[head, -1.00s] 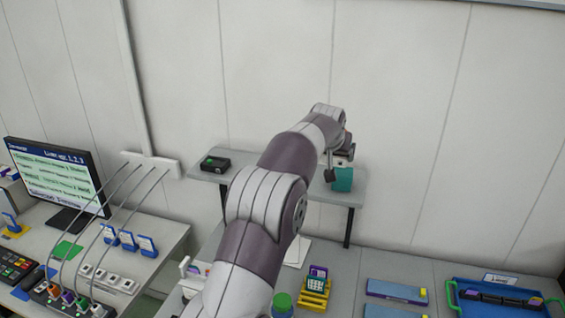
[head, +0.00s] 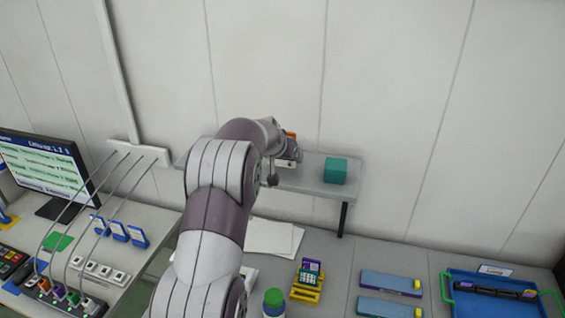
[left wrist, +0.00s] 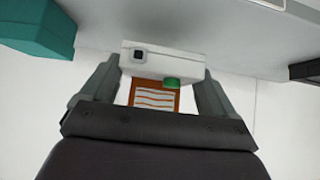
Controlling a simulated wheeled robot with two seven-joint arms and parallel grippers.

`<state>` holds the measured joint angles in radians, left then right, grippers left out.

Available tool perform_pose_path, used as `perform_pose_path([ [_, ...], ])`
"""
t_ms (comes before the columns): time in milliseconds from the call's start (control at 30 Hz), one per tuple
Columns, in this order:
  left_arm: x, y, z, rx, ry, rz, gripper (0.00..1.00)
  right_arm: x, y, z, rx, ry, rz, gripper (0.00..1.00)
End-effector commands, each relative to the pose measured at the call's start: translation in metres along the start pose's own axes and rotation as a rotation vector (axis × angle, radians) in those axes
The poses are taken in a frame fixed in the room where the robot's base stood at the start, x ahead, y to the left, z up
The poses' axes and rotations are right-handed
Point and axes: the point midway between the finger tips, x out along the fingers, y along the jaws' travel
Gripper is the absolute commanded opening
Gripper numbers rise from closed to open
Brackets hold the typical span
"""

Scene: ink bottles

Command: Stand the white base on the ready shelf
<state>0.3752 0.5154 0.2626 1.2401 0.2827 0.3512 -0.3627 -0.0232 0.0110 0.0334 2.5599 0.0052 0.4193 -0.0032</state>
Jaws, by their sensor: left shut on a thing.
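The white base (left wrist: 180,60), a pale block with a small dark square, is in my left gripper (left wrist: 158,82) in the left wrist view. An orange striped part (left wrist: 155,96) and a green piece (left wrist: 172,83) show at it. In the head view the base (head: 289,163) shows just past my wrist, over the grey shelf (head: 306,180), left of a teal box. My left gripper is shut on it, its fingers mostly hidden in the head view. I cannot tell whether the base touches the shelf. My right gripper is not in view.
The teal box (head: 335,170) stands on the shelf's right part; it also shows in the left wrist view (left wrist: 40,28). A dark object (left wrist: 304,71) is at that view's right edge. Bare shelf lies between base and teal box. A blue tray (head: 460,307) is at the lower right.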

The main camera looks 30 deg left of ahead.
Motion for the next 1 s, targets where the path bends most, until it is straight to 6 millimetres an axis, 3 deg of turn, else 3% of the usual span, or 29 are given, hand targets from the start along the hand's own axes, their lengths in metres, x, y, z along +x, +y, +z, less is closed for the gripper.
perform_pose_path([
  [167,0.021,0.0,0.022,-0.001,-0.004,0.0,0.5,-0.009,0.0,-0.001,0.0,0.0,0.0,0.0],
  [400,0.025,0.0,0.025,0.0,-0.001,-0.001,0.5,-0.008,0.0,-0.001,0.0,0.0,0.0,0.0],
  [433,0.025,0.0,0.026,0.0,-0.003,0.0,0.99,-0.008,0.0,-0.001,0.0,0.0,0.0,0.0],
  [767,0.019,0.0,0.025,0.0,-0.001,0.0,1.0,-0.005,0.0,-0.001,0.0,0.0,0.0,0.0],
  [867,0.005,0.0,0.026,0.0,0.0,-0.001,1.0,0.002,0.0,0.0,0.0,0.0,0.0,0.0],
  [1000,-0.027,0.0,0.027,0.0,0.002,-0.001,1.0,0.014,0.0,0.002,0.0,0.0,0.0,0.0],
])
